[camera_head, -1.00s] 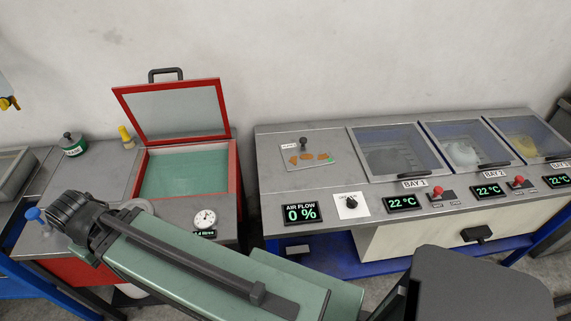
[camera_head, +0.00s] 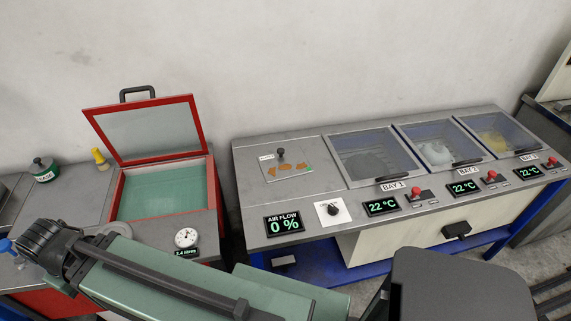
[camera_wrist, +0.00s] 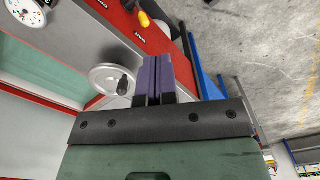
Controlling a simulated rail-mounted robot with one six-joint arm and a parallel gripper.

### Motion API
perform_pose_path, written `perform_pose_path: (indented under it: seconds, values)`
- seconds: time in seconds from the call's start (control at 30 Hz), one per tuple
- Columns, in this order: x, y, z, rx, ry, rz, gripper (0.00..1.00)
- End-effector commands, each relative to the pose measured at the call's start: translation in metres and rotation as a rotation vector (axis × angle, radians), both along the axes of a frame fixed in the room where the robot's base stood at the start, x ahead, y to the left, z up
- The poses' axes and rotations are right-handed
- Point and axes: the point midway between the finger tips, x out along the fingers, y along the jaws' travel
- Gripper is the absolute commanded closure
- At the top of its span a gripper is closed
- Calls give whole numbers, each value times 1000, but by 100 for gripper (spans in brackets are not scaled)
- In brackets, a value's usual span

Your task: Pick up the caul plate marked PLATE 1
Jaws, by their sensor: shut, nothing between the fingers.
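I can read no PLATE 1 mark in either view, so I cannot pick out that caul plate. A thin flat plate with a dark knob and orange pieces (camera_head: 287,172) lies on the left part of the long grey bench; its small label is too small to read. My gripper (camera_wrist: 154,60) shows in the wrist view with its purple fingers together and empty. It is beside a round handwheel (camera_wrist: 110,78) and a red cabinet front. In the head view my arm reaches to the lower left, and the fingers cannot be made out.
A red-framed tank (camera_head: 160,190) stands at left with its lid (camera_head: 145,130) raised. A green pot (camera_head: 43,170) and yellow-topped bottle (camera_head: 100,158) stand left of it. The bench has glass-lidded bays (camera_head: 375,155), dials and displays. A cream machine (camera_head: 555,75) stands at right.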

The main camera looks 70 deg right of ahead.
Motion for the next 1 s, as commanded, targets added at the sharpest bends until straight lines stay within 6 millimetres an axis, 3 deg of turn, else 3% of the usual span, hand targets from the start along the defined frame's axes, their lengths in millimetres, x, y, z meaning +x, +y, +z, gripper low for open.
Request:
perform_pose_path:
  seconds: [0.37,0.77,1.0]
  values:
    - [0,0,0,0,0,0,100]
    - [0,0,0,0,0,0,40]
    - [0,0,0,0,0,0,37]
